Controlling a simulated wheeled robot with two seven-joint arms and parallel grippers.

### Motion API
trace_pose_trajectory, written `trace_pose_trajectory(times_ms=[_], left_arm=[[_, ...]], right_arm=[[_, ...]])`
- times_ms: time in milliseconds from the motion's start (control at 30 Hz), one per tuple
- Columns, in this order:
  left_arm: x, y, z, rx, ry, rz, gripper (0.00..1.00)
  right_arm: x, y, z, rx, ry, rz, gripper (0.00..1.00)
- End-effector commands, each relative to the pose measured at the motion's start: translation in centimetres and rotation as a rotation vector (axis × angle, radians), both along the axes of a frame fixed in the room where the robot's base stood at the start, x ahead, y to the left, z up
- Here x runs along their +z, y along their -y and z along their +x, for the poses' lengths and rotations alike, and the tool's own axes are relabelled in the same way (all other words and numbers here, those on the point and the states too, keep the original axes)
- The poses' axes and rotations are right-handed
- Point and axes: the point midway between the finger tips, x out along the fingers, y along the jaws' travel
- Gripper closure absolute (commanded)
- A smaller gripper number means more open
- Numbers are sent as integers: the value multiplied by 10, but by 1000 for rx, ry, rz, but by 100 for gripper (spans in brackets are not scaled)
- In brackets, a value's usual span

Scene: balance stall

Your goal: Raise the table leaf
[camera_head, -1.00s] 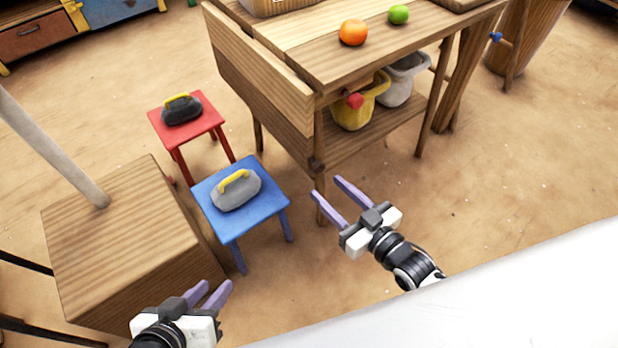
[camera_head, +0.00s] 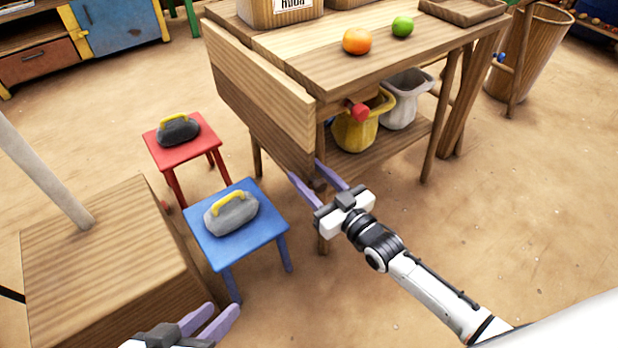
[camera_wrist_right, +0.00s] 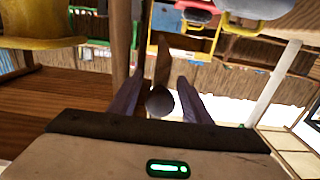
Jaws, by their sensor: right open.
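The wooden table (camera_head: 370,62) stands at top centre in the head view. Its leaf (camera_head: 258,95) hangs down along the left side. My right gripper (camera_head: 305,167) is open, with its fingertips at the leaf's lower near corner. A dark round knob (camera_wrist_right: 160,101) shows between its fingers in the right wrist view; I cannot tell whether they touch it. A red knob (camera_head: 358,111) sits under the tabletop's near edge. My left gripper (camera_head: 224,306) is open and empty at the bottom of the head view, its body partly cut off.
A blue stool (camera_head: 258,247) and a red stool (camera_head: 172,155) left of the leaf each carry a grey weight with a yellow handle. A wooden box (camera_head: 95,260) stands at left. An orange and a green fruit lie on the tabletop. Floor at right is clear.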

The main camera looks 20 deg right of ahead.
Motion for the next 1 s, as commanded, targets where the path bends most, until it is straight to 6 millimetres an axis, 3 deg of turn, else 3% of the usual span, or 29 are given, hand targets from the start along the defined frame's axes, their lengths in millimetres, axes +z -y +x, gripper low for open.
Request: trace_pose_trajectory(times_ms=[300, 567, 600, 1000], left_arm=[[1, 1, 0, 0, 2, -6, 69], [1, 1, 0, 1, 3, -6, 69], [1, 1, 0, 1, 3, -6, 69], [5, -1, 0, 1, 2, 5, 69]], right_arm=[[0, -2, 3, 1, 0, 0, 56], [0, -2, 3, 1, 0, 0, 98], [0, -2, 3, 1, 0, 0, 100], [3, -1, 7, -20, -19, 53, 100]])
